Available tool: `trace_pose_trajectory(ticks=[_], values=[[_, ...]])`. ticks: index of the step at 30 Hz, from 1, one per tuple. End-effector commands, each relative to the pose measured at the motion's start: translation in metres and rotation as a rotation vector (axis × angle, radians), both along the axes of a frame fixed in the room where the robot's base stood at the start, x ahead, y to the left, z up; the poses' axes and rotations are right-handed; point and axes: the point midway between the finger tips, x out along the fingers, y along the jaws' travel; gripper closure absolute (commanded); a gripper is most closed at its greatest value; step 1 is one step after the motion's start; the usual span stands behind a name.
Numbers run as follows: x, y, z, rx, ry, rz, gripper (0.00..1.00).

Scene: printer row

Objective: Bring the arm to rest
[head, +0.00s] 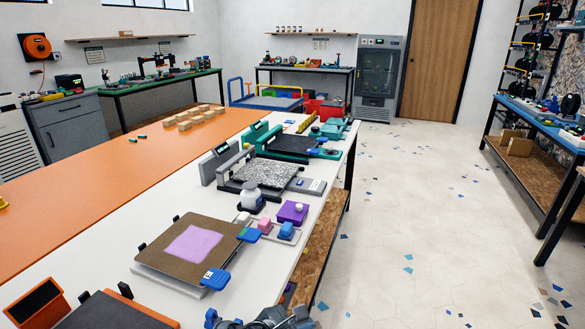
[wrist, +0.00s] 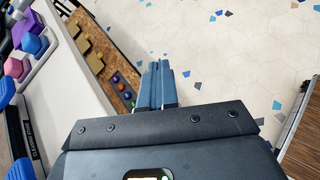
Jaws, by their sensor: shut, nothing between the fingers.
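My gripper (wrist: 158,68) shows in the wrist view with its two blue-grey fingers side by side, shut and empty. It hangs over the edge of the white bench, with the pale floor (wrist: 225,55) and the wooden lower shelf (wrist: 90,45) below. In the head view, part of my arm and gripper (head: 262,320) shows at the bottom edge, beside the bench's right side. The rest of my arm is out of frame there.
The white bench (head: 240,287) holds a brown plate with a purple sheet (head: 192,243), a purple block (head: 292,212) and several machines. A blue-topped bench (head: 530,115) stands at the right. The tiled floor between (head: 420,200) is free.

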Motion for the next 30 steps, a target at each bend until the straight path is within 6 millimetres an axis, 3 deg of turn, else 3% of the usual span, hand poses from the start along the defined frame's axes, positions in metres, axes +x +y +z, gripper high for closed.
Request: trace_pose_trajectory(ticks=[8,15,19,23,30], values=[[-0.049,-0.058,-0.072,0.252,-0.086,-0.034,1.00],[-0.121,-0.106,-0.115,0.589,-0.202,-0.128,1.00],[-0.165,-0.126,-0.121,0.776,-0.268,-0.200,1.00],[-0.209,-0.141,-0.115,0.967,-0.341,-0.286,1.00],[-0.287,-0.161,-0.074,1.321,-0.491,-0.470,1.00]])
